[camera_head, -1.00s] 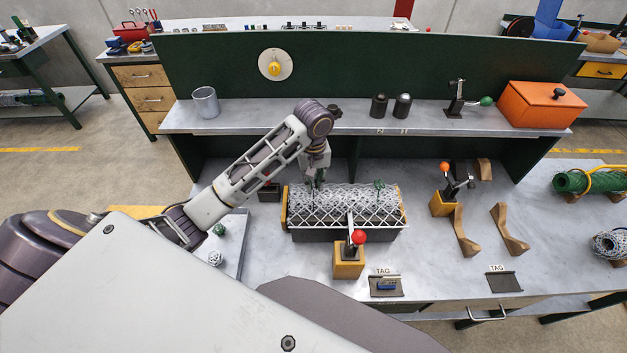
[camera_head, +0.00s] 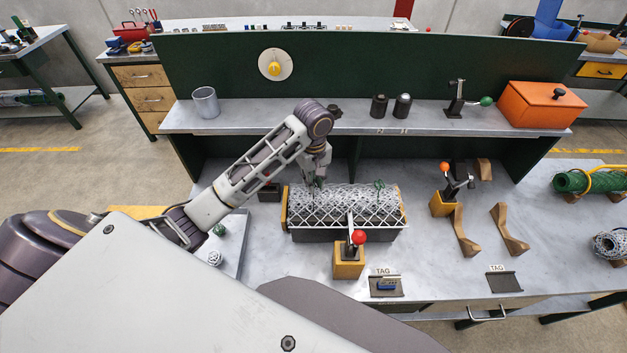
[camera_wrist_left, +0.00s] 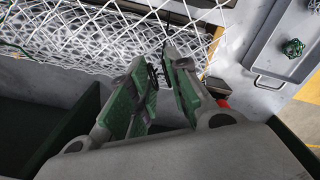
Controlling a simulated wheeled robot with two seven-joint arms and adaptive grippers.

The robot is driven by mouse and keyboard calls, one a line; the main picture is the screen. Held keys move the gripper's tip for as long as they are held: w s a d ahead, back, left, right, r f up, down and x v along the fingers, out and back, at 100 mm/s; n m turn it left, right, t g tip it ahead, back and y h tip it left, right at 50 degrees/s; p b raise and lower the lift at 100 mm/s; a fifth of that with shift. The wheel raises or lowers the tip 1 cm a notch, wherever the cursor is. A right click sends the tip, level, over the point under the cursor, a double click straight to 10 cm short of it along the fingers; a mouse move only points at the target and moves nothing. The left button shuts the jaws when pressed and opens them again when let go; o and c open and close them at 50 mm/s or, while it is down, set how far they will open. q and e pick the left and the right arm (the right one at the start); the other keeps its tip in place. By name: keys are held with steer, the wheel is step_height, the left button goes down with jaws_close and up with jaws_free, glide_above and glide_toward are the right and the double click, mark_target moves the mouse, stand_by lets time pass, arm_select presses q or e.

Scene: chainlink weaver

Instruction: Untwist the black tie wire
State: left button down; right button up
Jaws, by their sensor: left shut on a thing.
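A roll of silver chain-link mesh (camera_head: 345,205) lies in a dark cradle with wooden end pieces on the bench. It also fills the upper left of the left wrist view (camera_wrist_left: 75,40). My left gripper (camera_head: 317,185) is at the mesh's left part, pointing down. In the left wrist view its green-padded fingers (camera_wrist_left: 161,82) are closed on the black tie wire (camera_wrist_left: 154,74), of which only a small dark bit shows between the tips. A green tie wire (camera_head: 379,185) stands on the mesh further right. My right gripper is out of view.
A red-knobbed clamp on a yellow block (camera_head: 348,262) stands in front of the mesh. A tray (camera_head: 232,250) with a green and a white ball lies left. A shelf (camera_head: 350,117) rises behind.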

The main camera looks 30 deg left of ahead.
arm_select(q)
steer(key=c, duration=1.3)
jaws_free()
steer(key=shift+c, duration=0.2)
steer(key=shift+r, duration=0.2)
step_height(320, 180, up, 12)
steer(key=shift+f, duration=0.15)
stand_by(0.5)
